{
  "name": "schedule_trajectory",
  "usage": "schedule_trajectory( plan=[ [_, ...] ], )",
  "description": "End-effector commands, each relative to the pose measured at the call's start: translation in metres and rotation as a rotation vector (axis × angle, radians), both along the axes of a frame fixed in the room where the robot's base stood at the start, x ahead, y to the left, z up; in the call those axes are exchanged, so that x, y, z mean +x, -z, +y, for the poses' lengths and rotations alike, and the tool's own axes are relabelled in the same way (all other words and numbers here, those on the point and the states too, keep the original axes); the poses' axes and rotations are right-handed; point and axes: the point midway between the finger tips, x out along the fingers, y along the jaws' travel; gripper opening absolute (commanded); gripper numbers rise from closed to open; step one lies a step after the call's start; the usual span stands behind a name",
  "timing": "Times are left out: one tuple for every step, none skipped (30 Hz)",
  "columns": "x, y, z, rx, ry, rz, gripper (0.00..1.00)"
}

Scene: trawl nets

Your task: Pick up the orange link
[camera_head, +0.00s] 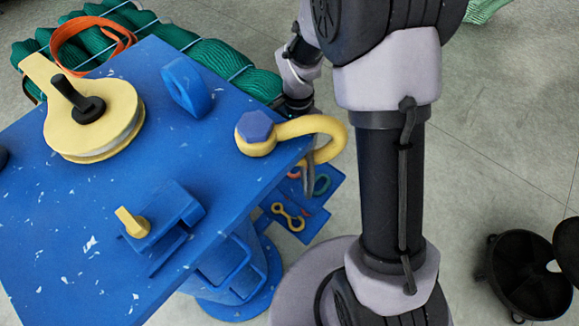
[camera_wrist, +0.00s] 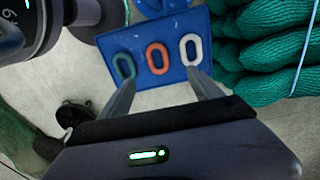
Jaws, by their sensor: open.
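The orange link (camera_wrist: 148,57) is an oval ring lying flat on a blue board (camera_wrist: 172,78) in the wrist view, between a green link (camera_wrist: 118,67) and a white link (camera_wrist: 198,50). My gripper (camera_wrist: 160,77) is open and empty, its fingertips on either side of the orange link in the picture. The height between fingertips and link is hard to judge. In the head view my gripper (camera_head: 308,182) hangs over the lower blue board (camera_head: 322,211). A small part of the orange link (camera_head: 294,174) shows there, partly hidden by the gripper and the big shackle.
Green netting (camera_wrist: 275,50) lies right of the board. A black container (camera_head: 525,275) stands on the floor.

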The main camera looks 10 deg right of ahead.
Motion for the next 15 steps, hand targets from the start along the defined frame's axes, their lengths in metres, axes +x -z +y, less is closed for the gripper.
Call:
schedule_trajectory(
  plan=[
    [-0.001, 0.023, 0.0, 0.0, 0.001, 0.004, 0.74],
    [-0.001, 0.032, 0.0, 0.0, 0.001, 0.004, 0.74],
    [-0.001, 0.043, 0.0, 0.001, 0.001, 0.003, 0.74],
    [-0.001, 0.051, 0.0, 0.001, 0.0, 0.003, 0.74],
    [-0.001, 0.057, 0.0, 0.001, 0.0, 0.003, 0.74],
    [-0.001, 0.065, 0.0, 0.0, -0.001, 0.001, 0.74],
    [-0.001, 0.069, 0.0, 0.0, 0.0, 0.001, 0.74],
    [-0.001, 0.073, 0.0, 0.0, 0.0, 0.001, 0.74],
    [0.0, 0.076, 0.0, 0.0, 0.0, 0.0, 0.74],
    [0.0, 0.077, 0.0, 0.001, 0.0, -0.001, 0.74],
    [0.0, 0.079, 0.0, 0.001, 0.001, -0.001, 0.74],
    [-0.001, 0.083, 0.0, 0.0, 0.001, 0.0, 0.74],
    [-0.002, 0.087, -0.001, 0.001, 0.001, 0.001, 0.74],
    [-0.002, 0.092, -0.001, 0.0, 0.002, 0.001, 0.74],
    [-0.003, 0.1, -0.002, 0.0, 0.001, 0.001, 0.74]
  ],
)
